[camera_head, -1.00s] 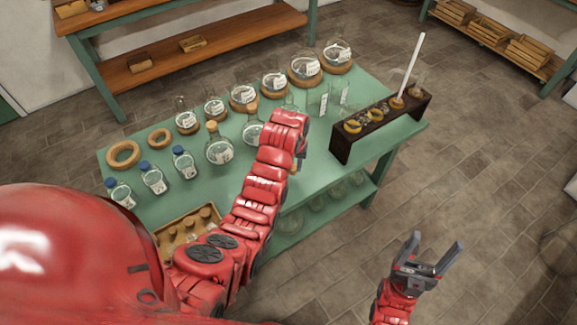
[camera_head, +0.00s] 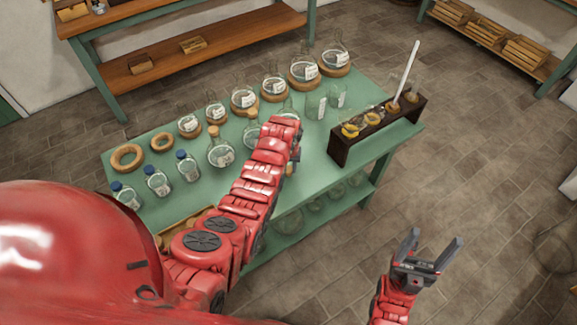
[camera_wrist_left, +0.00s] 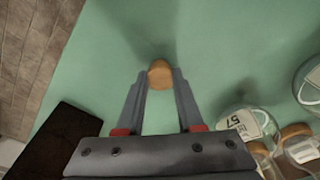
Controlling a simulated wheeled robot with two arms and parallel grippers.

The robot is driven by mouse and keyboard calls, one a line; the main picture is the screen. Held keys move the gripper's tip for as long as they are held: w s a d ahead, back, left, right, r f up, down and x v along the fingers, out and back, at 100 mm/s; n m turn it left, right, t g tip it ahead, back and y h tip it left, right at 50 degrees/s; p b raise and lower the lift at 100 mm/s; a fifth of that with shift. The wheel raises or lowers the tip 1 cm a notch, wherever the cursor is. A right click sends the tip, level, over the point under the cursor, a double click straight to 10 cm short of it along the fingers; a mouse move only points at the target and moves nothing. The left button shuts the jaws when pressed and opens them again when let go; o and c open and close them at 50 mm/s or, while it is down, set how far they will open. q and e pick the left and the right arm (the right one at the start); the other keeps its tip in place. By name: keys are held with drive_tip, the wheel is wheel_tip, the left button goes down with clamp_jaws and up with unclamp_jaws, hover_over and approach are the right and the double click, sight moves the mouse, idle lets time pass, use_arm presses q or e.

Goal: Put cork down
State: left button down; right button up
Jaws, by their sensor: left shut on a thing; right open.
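The cork (camera_wrist_left: 160,74) is a small light-brown stopper. It shows in the left wrist view between the fingertips of my left gripper (camera_wrist_left: 159,82), which is shut on it over the green table top (camera_wrist_left: 235,40). I cannot tell whether the cork touches the table. My right gripper (camera_head: 432,249) is open and empty, to the right of the table's front edge.
A dark wooden rack (camera_head: 385,124) with a white rod (camera_head: 408,68) stands at the right end. Corked flasks (camera_head: 221,152), ringed round flasks (camera_head: 304,70) and blue-capped bottles (camera_head: 187,168) fill the left and back. Empty cork rings (camera_head: 127,157) lie at the left.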

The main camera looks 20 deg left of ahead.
use_arm(q)
drive_tip(key=shift+f, duration=0.2)
drive_tip(key=c, duration=0.6)
unclamp_jaws()
drive_tip(key=shift+o, duration=0.2)
drive_tip(key=shift+r, duration=0.15)
